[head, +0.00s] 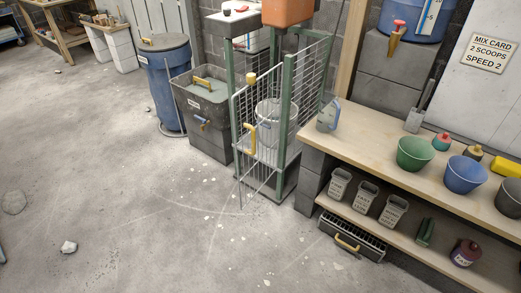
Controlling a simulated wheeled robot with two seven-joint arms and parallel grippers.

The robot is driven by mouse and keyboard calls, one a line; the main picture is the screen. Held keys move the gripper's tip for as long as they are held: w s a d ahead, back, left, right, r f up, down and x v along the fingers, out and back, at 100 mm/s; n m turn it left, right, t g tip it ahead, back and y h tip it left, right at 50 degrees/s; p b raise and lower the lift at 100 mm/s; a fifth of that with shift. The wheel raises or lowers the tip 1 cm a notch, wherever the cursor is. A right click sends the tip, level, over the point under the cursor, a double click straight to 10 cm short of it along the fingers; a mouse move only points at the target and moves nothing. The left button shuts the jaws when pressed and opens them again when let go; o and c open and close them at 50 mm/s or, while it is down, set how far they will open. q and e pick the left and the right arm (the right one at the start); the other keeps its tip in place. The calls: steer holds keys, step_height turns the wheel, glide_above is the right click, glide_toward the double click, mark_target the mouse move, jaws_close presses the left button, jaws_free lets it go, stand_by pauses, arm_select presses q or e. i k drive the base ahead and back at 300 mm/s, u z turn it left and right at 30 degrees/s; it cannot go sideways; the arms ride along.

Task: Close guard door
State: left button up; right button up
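The guard door (262,164) is a wire mesh panel on the front of a green-posted cage (287,110), in the middle of the head view. It appears hinged at the right front post and stands ajar, its free left edge swung out over the floor. A yellow handle (250,138) is on the door, and a yellow knob-like part (251,79) sits higher up. A whitish bucket (268,112) stands inside the cage behind the mesh, partly hidden. Neither of my grippers is in view.
A dark bin (203,130) and a blue barrel (168,85) stand left of the cage. A wooden bench (380,150) with buckets is on the right, a handled grate (350,237) below it. The floor in front is open, with small debris and a stone (69,247).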

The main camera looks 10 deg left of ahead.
mark_target(252, 79)
steer(key=z, duration=0.4)
steer(key=k, duration=0.95)
steer(key=u, duration=0.75)
steer(key=i, duration=0.8)
steer(key=z, duration=0.6)
steer(key=i, duration=0.55)
steer(key=z, duration=0.6)
